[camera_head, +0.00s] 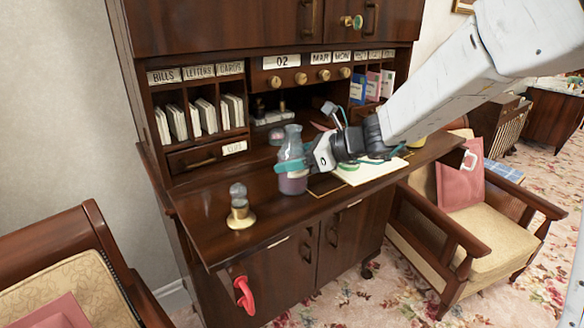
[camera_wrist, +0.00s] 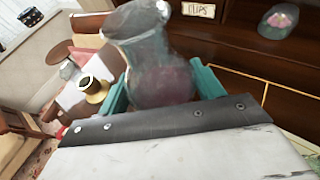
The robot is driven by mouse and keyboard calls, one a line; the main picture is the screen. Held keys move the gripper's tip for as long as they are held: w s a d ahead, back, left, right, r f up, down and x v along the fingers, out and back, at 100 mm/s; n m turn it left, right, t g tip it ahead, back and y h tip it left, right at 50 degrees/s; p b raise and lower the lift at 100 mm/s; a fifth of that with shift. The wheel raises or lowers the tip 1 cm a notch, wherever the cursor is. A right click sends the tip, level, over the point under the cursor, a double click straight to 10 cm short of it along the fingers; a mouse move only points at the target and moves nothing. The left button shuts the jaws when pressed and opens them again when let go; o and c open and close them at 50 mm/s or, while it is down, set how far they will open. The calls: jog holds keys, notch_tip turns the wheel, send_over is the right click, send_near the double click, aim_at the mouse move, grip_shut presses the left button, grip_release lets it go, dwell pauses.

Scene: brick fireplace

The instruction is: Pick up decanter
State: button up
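The decanter (camera_head: 292,150) is a clear glass flask with a narrow neck and dark purplish liquid. It stands upright at the front middle of the wooden desk top. In the wrist view the decanter (camera_wrist: 155,65) lies between the two teal fingers of my gripper (camera_wrist: 162,88), one on each side. The fingers are very close to the glass; whether they press on it cannot be told. The decanter's lower part is partly hidden behind the gripper's dark edge in the wrist view.
A brass piece with a glass top (camera_head: 240,212) stands left of the decanter on the desk (camera_head: 205,205). Papers (camera_head: 365,172) lie to the right, under my arm. Shelves with letter slots (camera_head: 200,118) rise behind. An armchair (camera_head: 470,225) stands at right.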

jog(key=c, duration=0.9)
